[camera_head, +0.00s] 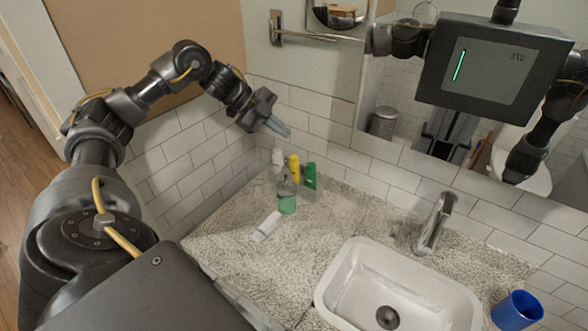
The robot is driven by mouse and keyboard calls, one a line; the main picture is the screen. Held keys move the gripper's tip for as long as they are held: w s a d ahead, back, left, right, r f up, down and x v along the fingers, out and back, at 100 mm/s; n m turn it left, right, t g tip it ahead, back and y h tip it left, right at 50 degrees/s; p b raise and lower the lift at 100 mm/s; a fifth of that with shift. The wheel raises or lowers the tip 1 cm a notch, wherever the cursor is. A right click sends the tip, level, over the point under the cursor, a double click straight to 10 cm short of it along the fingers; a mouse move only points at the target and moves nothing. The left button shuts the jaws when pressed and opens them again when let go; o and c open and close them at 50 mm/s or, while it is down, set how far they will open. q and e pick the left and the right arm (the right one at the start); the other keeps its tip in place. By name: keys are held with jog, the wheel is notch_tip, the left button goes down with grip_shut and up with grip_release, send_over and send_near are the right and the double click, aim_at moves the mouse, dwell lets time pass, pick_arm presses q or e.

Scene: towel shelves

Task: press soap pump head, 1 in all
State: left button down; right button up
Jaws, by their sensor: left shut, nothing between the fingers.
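A clear soap bottle (287,192) with green liquid at its bottom stands upright at the back left of the speckled counter. Its top is hard to make out against the things close behind it; a small white shape (278,157) shows there, and I cannot tell whether it is the pump head. My left gripper (281,130) is shut and empty. It appears above the bottle in the picture, in front of the tiled wall, apart from the bottle. My right gripper is not directly in view.
A yellow bottle (295,168) and a green bottle (310,176) stand close to the soap bottle. A white tube-like item (266,226) lies in front. The sink (330,286), faucet (434,222) and blue cup (517,309) are to the right. A mirror (400,100) reflects me.

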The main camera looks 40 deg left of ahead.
pick_arm(q)
jog(key=shift+f, duration=0.15)
jog(key=b, duration=0.7)
send_over(287, 167)
jog(key=a, duration=0.1)
jog(key=f, duration=0.6)
jog(key=shift+s+a+f, duration=0.2)
jog(key=shift+s+f, duration=0.05)
jog(key=shift+s, duration=0.15)
jog(key=shift+f+b, duration=0.4)
jog(key=shift+f, duration=0.65)
jog(key=shift+f, duration=0.15)
jog(key=shift+f, duration=0.3)
jog(key=shift+f+b, duration=0.7)
jog(key=shift+f, duration=0.3)
dwell(1.0)
dwell(0.4)
jog(key=shift+r+p, duration=1.4)
